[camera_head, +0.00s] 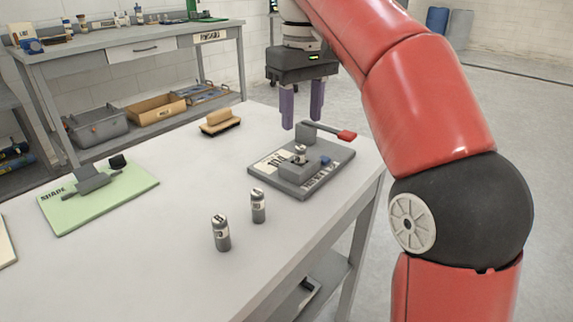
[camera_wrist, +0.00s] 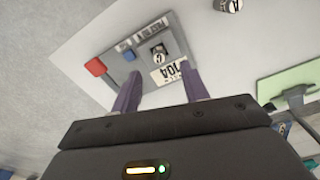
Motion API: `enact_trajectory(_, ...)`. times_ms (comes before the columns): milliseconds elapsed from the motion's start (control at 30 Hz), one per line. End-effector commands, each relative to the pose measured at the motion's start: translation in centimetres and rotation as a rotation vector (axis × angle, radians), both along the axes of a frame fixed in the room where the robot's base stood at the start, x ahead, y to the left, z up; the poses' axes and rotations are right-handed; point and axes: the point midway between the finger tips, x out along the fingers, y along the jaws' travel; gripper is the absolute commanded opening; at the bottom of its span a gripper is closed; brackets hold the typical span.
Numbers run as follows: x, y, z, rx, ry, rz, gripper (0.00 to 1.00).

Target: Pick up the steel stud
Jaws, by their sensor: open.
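Two grey metal cylinders with white labels stand upright on the table, the nearer one (camera_head: 221,234) and the farther one (camera_head: 258,207). One labelled cylinder also shows at the top edge of the wrist view (camera_wrist: 228,5). A small round-topped piece (camera_head: 300,150) sits in the block of the grey fixture (camera_head: 318,186); it shows in the wrist view too (camera_wrist: 158,49). I cannot tell which of these is the steel stud. My gripper (camera_head: 302,125) is open and empty, fingers pointing down, above the far side of the fixture. In the wrist view its fingers (camera_wrist: 160,72) are spread apart.
The fixture has a red-handled lever (camera_head: 346,135) and a blue part (camera_head: 325,160). A green board (camera_head: 98,198) with a grey clamp lies left. A wooden-handled brush (camera_head: 220,123) lies at the far edge. The middle of the table (camera_head: 175,230) is clear.

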Motion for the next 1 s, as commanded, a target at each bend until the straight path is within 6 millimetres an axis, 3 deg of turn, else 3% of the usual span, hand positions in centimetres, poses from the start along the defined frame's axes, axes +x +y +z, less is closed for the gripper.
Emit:
enact_trajectory(333,0.2,0.1,-3.3,0.0,0.006,0.005,0.45)
enact_trajectory(600,0.4,0.1,-7.1,0.001,0.005,0.005,0.45)
enact_trajectory(933,0.5,0.1,-7.6,0.002,0.003,0.005,0.45)
enact_trajectory(1000,0.5,0.1,-7.6,0.002,0.003,0.005,0.36)
